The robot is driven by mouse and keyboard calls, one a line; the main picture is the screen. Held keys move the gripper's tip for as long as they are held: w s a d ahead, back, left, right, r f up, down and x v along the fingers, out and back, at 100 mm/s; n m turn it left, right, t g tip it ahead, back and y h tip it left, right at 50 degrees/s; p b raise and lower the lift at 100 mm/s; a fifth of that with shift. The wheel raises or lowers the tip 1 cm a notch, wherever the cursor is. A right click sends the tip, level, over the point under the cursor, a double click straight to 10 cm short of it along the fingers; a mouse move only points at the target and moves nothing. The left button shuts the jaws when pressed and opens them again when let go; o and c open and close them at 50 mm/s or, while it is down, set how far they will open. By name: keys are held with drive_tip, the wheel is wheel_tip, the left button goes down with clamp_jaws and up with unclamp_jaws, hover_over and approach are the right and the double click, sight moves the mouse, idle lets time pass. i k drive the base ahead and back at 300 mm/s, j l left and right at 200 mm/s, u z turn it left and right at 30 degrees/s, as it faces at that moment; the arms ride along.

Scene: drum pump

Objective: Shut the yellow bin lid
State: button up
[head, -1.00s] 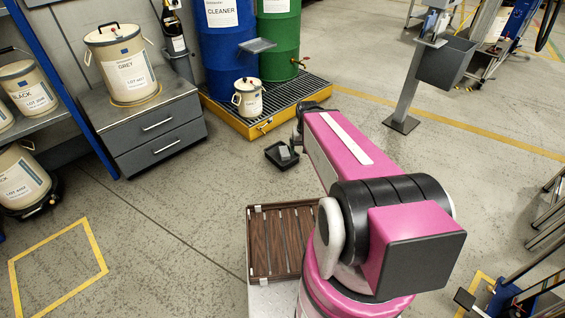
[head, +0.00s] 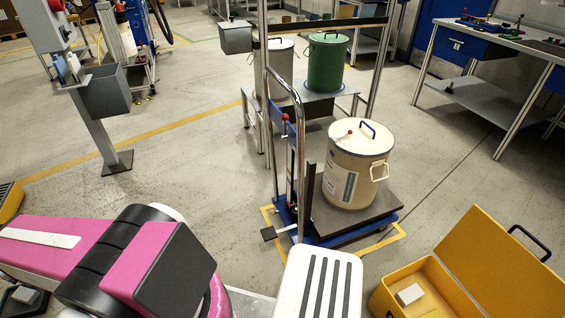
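The yellow bin (head: 402,293) stands on the floor at the lower right of the head view, partly cut off by the frame. Its yellow lid (head: 510,262) is open, tilted back to the right, with a dark handle (head: 530,243) on its outer side. A small pale block (head: 409,294) lies inside the bin. My pink and black arm reaches toward the left, away from the bin. My gripper is not in view.
A large cream drum (head: 356,165) stands on a blue lift trolley (head: 325,232) behind the bin. A white slotted panel (head: 318,285) is left of the bin. A workbench (head: 490,55) stands at the back right. Open floor (head: 450,165) lies between.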

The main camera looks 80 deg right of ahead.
sight(504, 277)
drive_tip(key=z, duration=5.05)
drive_tip(key=l, duration=0.5)
drive_tip(key=i+l+u, duration=0.2)
drive_tip(key=l, duration=1)
drive_tip(key=l+u, duration=0.25)
drive_tip(key=l, duration=0.95)
